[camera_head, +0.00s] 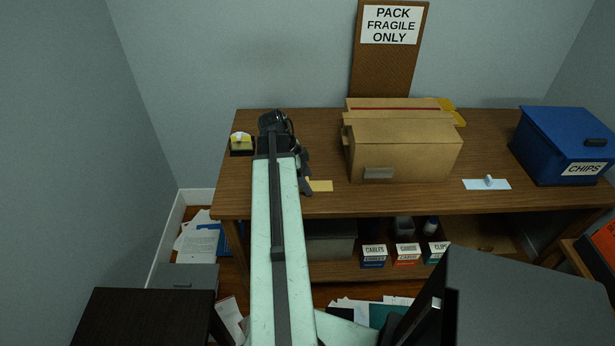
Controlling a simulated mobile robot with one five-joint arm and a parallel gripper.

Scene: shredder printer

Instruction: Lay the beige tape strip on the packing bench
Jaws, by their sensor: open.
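The beige tape strip (320,186) is a small flat pale-yellow piece. It shows on the top of the wooden packing bench (400,197), near the front edge and left of the cardboard box. My gripper (306,184) is at the end of my pale green arm, just left of the strip. Its dark fingers are open and partly hidden behind the arm. A finger is close beside the strip's left end; I cannot tell whether they touch.
A cardboard box (405,152) stands mid-bench. A blue CHIPS box (560,146) and a light-blue piece (475,184) are to the right. A yellow-and-black item (241,144) sits at the left end. Labelled bins (405,254) stand on the shelf below. Papers (200,240) lie on the floor.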

